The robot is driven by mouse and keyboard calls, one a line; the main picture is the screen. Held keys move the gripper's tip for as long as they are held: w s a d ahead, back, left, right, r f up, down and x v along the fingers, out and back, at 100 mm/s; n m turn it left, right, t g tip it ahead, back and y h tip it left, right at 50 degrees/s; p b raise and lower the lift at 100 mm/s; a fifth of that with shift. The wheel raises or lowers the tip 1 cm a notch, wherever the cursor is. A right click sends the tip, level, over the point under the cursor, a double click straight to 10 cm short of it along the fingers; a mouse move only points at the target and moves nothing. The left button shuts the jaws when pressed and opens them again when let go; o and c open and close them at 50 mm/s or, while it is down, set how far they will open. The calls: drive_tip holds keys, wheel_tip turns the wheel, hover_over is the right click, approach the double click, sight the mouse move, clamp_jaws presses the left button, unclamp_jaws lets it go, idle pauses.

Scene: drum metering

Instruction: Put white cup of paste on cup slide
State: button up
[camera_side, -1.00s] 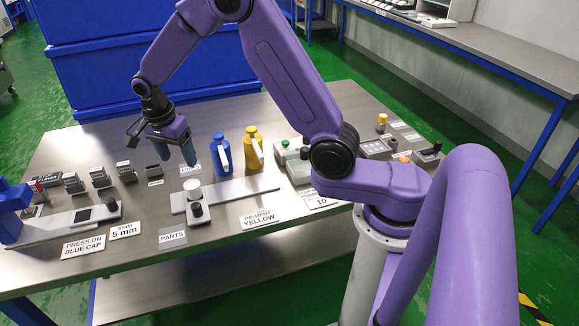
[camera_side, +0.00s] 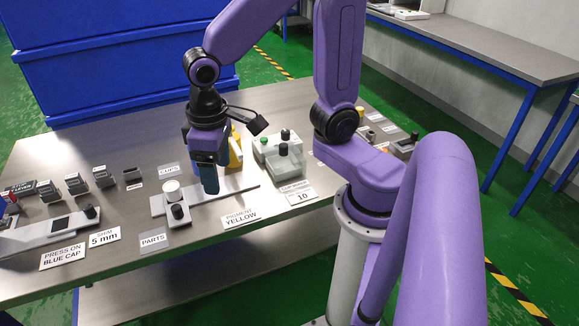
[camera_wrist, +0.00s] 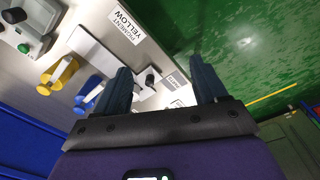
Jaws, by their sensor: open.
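The white cup (camera_side: 172,188) stands upright on the carriage at the left end of the cup slide (camera_side: 236,187), a pale grey rail on the table. A black knob (camera_side: 178,210) is in front of the cup. My gripper (camera_side: 207,188) points down just right of the cup and appears to hover over the rail, with no cup in it. In the side view its fingers overlap. In the wrist view my gripper (camera_wrist: 160,64) has its fingers wide apart, and the black knob (camera_wrist: 150,78) shows between them. The cup is hard to make out there.
A yellow bottle (camera_side: 235,152) stands behind my gripper. A blue bottle (camera_wrist: 88,91) shows in the wrist view. A box with a green button (camera_side: 270,143) is to the right. Labels lie in front of the slide, and small dark blocks (camera_side: 103,177) sit at left.

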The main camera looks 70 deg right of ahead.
drive_tip(key=s+d+n, duration=0.4)
drive_tip(key=s+n, duration=0.5)
drive_tip(key=s, duration=0.4)
drive_tip(key=shift+d+y, duration=0.2)
drive_tip(key=shift+y, duration=0.1)
